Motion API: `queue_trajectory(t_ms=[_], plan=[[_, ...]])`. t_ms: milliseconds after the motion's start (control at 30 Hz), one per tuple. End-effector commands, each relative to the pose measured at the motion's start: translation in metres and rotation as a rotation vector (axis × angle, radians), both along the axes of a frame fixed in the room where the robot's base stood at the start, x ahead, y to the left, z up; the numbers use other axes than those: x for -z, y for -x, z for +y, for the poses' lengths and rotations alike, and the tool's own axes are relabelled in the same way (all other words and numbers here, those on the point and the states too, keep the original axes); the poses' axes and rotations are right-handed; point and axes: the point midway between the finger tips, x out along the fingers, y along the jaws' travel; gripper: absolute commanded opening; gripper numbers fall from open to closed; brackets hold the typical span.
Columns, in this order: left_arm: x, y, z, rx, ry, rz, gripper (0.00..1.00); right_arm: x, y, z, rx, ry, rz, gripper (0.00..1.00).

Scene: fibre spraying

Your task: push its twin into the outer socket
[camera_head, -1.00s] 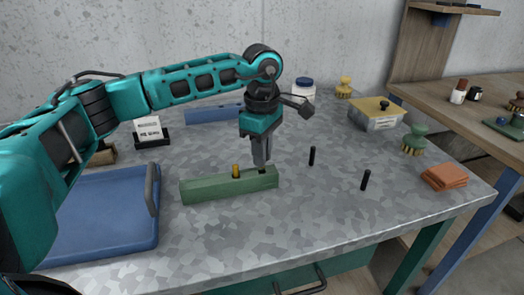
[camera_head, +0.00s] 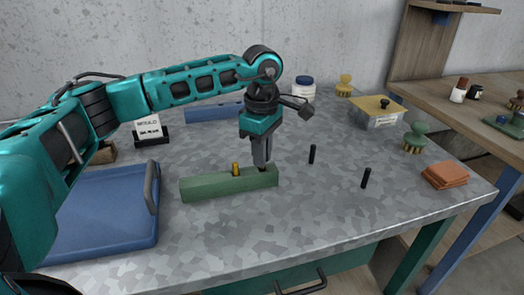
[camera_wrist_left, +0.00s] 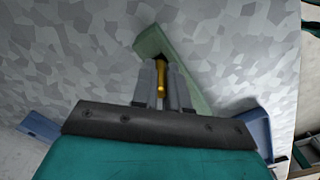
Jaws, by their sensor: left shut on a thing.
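A green block (camera_head: 210,188) with sockets in its top lies on the grey table. A brass peg (camera_head: 235,169) stands upright in it near the middle. My left gripper (camera_head: 262,164) points down over the block's right end, its fingertips at or just above the top. In the left wrist view it is shut on a second brass peg (camera_wrist_left: 161,78), which shows between the fingers. In the head view the fingers hide this peg. Its lower end and how deep it sits in the outer socket cannot be seen. My right gripper is not in view.
Two black pegs (camera_head: 312,154) (camera_head: 366,178) stand to the right of the block. A blue tray (camera_head: 105,250) lies at the left. A clear box (camera_head: 378,120), green brush (camera_head: 414,138) and orange cloths (camera_head: 444,175) are at the right. The table in front of the block is clear.

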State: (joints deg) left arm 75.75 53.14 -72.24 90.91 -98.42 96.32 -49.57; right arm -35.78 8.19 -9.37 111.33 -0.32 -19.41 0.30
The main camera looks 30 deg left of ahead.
Motion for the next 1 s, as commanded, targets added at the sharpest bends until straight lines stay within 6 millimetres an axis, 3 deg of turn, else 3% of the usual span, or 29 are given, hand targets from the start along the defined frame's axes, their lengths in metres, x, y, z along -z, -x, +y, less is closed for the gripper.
queue_trajectory(t_ms=[633, 667, 933, 1000], plan=[[0.017, 0.0, 0.0, 0.0, 0.001, 0.0, 0.0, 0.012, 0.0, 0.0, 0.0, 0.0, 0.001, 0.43], [0.016, 0.0, 0.0, 0.0, 0.001, -0.001, 0.16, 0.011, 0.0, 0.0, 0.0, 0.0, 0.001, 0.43], [0.016, 0.0, 0.0, 0.0, 0.001, 0.0, 0.41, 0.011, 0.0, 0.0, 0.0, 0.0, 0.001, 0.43], [0.016, 0.0, 0.0, 0.0, 0.0, 0.0, 0.44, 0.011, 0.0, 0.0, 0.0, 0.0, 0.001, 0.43]])
